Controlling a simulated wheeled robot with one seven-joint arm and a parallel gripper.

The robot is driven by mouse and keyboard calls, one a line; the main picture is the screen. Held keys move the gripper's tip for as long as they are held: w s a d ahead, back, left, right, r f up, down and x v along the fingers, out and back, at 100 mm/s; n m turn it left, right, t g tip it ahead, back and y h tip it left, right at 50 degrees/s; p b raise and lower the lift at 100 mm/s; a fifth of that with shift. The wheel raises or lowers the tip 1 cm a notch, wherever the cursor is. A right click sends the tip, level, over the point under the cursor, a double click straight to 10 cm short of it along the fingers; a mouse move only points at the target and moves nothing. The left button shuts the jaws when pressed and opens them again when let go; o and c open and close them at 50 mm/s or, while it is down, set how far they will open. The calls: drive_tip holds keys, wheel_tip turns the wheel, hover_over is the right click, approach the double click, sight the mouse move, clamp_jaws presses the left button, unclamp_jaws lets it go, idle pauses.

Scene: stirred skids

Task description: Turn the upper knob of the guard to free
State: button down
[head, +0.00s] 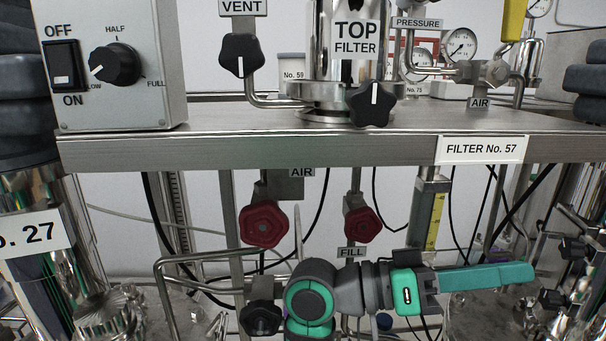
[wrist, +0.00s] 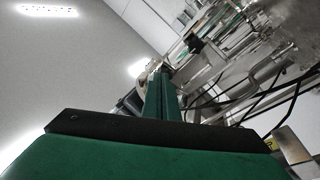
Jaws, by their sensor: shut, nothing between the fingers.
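I see no label reading guard or free in either view, so I cannot tell which knob is the guard's upper one. My gripper (head: 526,271) is at the lower right of the head view, below the shelf, with its teal fingers pointing right, shut and empty. In the wrist view its green fingers (wrist: 162,88) are together and touch no knob. A black star knob (head: 242,55) with a white line stands under the VENT label. Another black star knob (head: 371,103) sits in front of the TOP FILTER cylinder (head: 349,62).
A grey control box (head: 160,60) has a black dial (head: 115,64) and a rocker switch (head: 63,66). The steel shelf (head: 300,148) is labelled FILTER No. 57. Two red knobs (head: 263,224) (head: 362,224) hang below it. A bent pipe (head: 165,300) and black hoses crowd the lower area.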

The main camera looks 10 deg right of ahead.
sight(572, 249)
drive_tip(key=shift+s+d+f, duration=0.1)
drive_tip(key=shift+d+f, duration=0.15)
drive_tip(key=shift+d, duration=1.4)
drive_tip(key=shift+d+f, duration=0.2)
drive_tip(key=shift+d, duration=1.4)
drive_tip(key=shift+r, duration=0.15)
drive_tip(key=shift+s+a, duration=0.15)
drive_tip(key=shift+s, duration=0.1)
drive_tip(key=shift+s+a+r, duration=0.1)
drive_tip(key=shift+s+r, duration=0.05)
drive_tip(key=shift+s, duration=0.25)
